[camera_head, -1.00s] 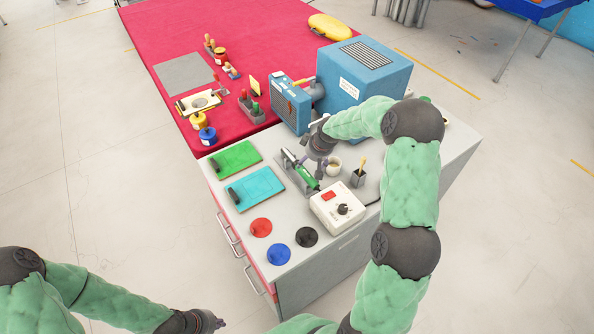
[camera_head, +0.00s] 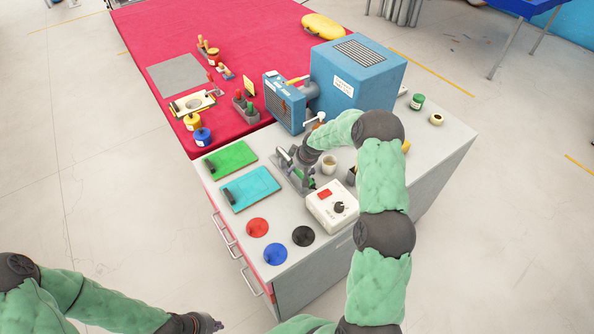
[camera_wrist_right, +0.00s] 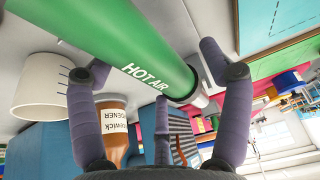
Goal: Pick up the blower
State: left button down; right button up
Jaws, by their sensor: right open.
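The blower is a green cylinder marked HOT AIR in the right wrist view (camera_wrist_right: 130,40), where it spans the upper left. In the head view it is mostly hidden by my right gripper (camera_head: 300,165) at the grey holder on the cabinet top. In the wrist view, the fingers of my right gripper (camera_wrist_right: 155,62) are spread apart with the blower across their tips; I cannot tell whether they touch it. My left gripper (camera_head: 212,323) is at the bottom edge of the head view, away from the cabinet. Its jaw opening is unclear.
A white control box (camera_head: 332,206) stands in front of the holder. A beige cup (camera_head: 329,165) is close to the right gripper. Green (camera_head: 230,157) and cyan (camera_head: 250,188) boards lie to the left. A blue machine (camera_head: 355,85) stands behind. Red, blue and black discs lie in front.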

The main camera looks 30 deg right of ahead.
jog(key=shift+w+f, duration=0.1)
jog(key=shift+f, duration=0.05)
jog(key=c, duration=1.2)
